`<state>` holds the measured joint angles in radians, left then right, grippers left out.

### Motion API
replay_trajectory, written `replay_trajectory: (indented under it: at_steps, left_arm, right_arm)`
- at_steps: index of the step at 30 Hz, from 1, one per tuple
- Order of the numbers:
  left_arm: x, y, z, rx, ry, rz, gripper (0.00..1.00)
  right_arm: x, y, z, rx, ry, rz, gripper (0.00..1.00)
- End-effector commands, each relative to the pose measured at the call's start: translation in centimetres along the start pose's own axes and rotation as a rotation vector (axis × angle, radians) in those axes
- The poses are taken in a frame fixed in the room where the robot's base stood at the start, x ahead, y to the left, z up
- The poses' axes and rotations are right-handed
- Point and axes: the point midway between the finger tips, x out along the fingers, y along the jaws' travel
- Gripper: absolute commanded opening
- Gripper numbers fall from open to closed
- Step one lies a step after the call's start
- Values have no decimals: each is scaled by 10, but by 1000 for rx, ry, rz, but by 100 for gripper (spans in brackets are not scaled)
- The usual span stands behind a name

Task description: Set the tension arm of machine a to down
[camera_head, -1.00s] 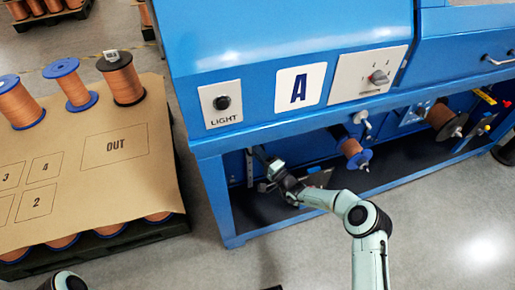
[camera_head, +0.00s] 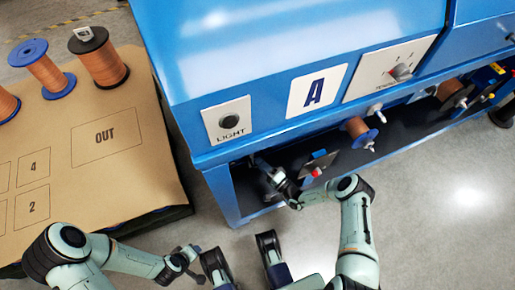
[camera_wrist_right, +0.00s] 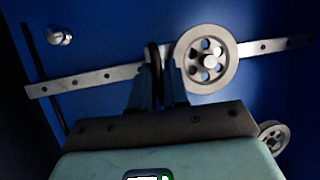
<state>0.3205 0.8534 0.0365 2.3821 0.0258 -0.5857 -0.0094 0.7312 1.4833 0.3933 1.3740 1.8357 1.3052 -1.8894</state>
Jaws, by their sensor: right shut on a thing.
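Machine A is the blue cabinet with the "A" plate (camera_head: 313,92). My right arm reaches into its dark lower bay, with the right gripper (camera_head: 262,166) near the bay's left end. In the right wrist view, a perforated metal tension arm (camera_wrist_right: 92,79) slants slightly up to the right, with a grey pulley (camera_wrist_right: 222,40) on it. The right gripper (camera_wrist_right: 156,72) is shut on a dark upright piece at the tension arm, just left of the pulley. My left gripper (camera_head: 186,262) is low in the head view, away from the machine; its jaw opening is unclear.
A second pulley (camera_wrist_right: 273,136) sits lower right in the wrist view, and a round metal knob (camera_wrist_right: 60,37) upper left. A copper spool (camera_head: 357,127) hangs at the bay front. The pallet with the "OUT" sheet (camera_head: 95,165) stands left of the machine. Floor between is clear.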

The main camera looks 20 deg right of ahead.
Motion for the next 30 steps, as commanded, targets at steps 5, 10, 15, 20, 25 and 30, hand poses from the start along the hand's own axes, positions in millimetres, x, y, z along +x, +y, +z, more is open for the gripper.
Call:
replay_trajectory:
  at_steps: [5,10,15,20,25,30]
  left_arm:
    - [13,-6,-14,-5,41,-5,43]
    - [17,-12,-4,-11,12,-17,43]
    - [17,-13,-3,-13,8,-19,43]
    - [17,-13,-3,-12,8,-19,43]
    - [18,-13,-3,-12,8,-19,43]
    - [17,-13,-3,-12,8,-19,43]
  right_arm:
    - [-7,19,2,-6,2,-9,0]
    - [-9,25,2,-6,3,-10,0]
    - [-10,27,3,-4,3,-5,0]
    - [-10,28,3,-3,3,0,0]
    - [-11,29,3,-3,3,1,36]
    - [-10,28,3,-3,2,-2,36]
